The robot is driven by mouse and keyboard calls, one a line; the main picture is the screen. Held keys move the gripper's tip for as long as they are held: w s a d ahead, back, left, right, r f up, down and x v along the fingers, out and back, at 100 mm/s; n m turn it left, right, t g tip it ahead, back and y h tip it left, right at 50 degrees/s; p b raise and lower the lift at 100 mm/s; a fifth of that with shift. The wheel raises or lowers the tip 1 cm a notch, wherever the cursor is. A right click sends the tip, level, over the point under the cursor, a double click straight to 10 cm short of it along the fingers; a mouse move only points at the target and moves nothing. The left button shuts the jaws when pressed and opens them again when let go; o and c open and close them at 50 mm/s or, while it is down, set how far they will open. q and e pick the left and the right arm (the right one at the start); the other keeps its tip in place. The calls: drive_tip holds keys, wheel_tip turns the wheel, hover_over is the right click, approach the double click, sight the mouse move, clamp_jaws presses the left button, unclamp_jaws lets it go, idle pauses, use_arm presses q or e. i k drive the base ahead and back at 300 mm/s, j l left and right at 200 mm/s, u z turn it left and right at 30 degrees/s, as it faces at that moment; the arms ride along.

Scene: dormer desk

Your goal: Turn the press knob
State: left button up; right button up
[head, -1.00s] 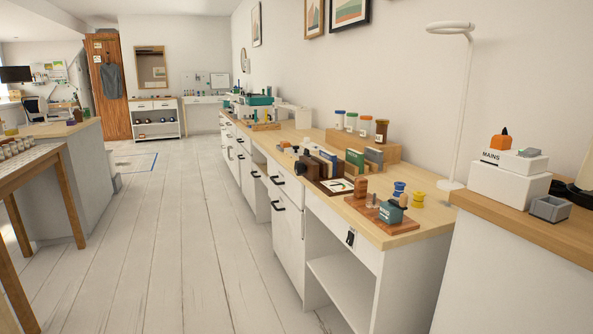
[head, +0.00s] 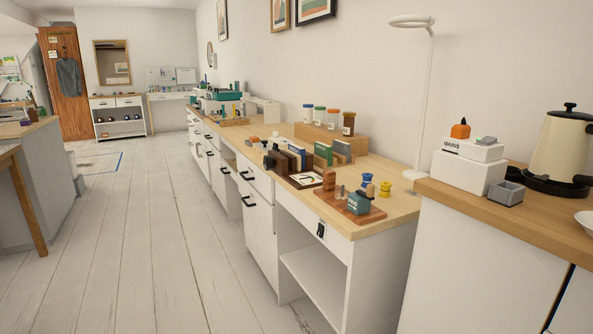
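I cannot tell for certain which thing is the press knob. A white box marked MAINS (head: 467,175) stands on the right counter with an orange knob-like piece (head: 460,130) and a grey piece (head: 486,141) on top. A small teal device (head: 359,203) sits on a wooden board (head: 335,204) at the near end of the long desk. A larger teal piece of equipment (head: 226,96) stands at the desk's far end, too small to make out a knob. Neither of my grippers shows.
The long wooden desk (head: 397,205) holds books (head: 290,160), jars (head: 333,118), spools (head: 385,188) and a white lamp (head: 428,95). The plank floor (head: 150,230) is clear at left.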

sight(269, 162)
drive_tip(key=u, duration=0.85)
drive_tip(key=i+u, duration=0.15)
drive_tip(key=i, duration=1.7)
drive_tip(key=i+z, duration=0.1)
drive_tip(key=i, duration=1.15)
drive_tip(key=i+j, duration=0.2)
drive_tip(key=i, duration=1.05)
drive_tip(key=i+l+z, duration=0.1)
drive_tip(key=i+z, duration=0.2)
drive_tip(key=z, duration=0.15)
drive_tip(key=i+z, duration=0.35)
drive_tip(key=z, duration=0.15)
drive_tip(key=i+j+z, duration=0.2)
drive_tip(key=z, duration=0.25)
drive_tip(key=i+j+z, duration=0.3)
drive_tip(key=z, duration=0.2)
drive_tip(key=i, duration=0.1)
